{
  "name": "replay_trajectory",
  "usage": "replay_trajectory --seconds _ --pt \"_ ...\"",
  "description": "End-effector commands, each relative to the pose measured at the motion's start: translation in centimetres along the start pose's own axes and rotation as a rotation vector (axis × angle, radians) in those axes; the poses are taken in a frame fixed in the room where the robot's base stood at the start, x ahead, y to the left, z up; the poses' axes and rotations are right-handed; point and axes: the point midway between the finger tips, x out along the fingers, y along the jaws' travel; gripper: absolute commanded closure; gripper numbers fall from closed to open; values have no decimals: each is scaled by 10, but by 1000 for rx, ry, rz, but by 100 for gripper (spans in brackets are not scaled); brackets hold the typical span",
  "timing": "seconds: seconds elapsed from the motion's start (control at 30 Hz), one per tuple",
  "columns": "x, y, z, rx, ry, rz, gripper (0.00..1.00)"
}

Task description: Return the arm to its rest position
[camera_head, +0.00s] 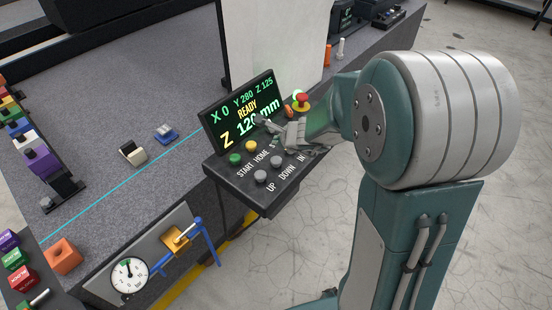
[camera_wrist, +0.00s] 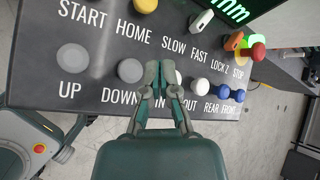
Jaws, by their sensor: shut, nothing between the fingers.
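My arm reaches from the right of the head view toward a dark control panel (camera_head: 240,180) on the front edge of the granite bed (camera_head: 80,130). My gripper (camera_head: 268,127) is over the panel, below its display. In the wrist view my gripper (camera_wrist: 161,66) is shut and empty, its fingertips over the panel between the DOWN and OUT labels. A grey button (camera_wrist: 131,70) is just left of the fingertips, and a white one (camera_wrist: 201,86) is to the right. Whether the fingertips touch the panel, I cannot tell.
The display (camera_head: 243,110) reads READY. A red stop knob (camera_head: 302,101) is at the panel's far end. A blue tap handle (camera_head: 205,240) and a gauge (camera_head: 129,275) are on the bed's front face. The floor (camera_head: 480,250) at right is clear.

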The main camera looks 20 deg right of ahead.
Motion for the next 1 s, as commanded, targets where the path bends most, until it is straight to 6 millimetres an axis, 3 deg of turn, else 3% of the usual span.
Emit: replay_trajectory --seconds 0.67,0.83,1.0 --pt "-11 -3 10 -42 -14 0 100" --pt "-53 5 46 -339 -104 18 100" --pt "-107 31 75 -738 -181 60 100"
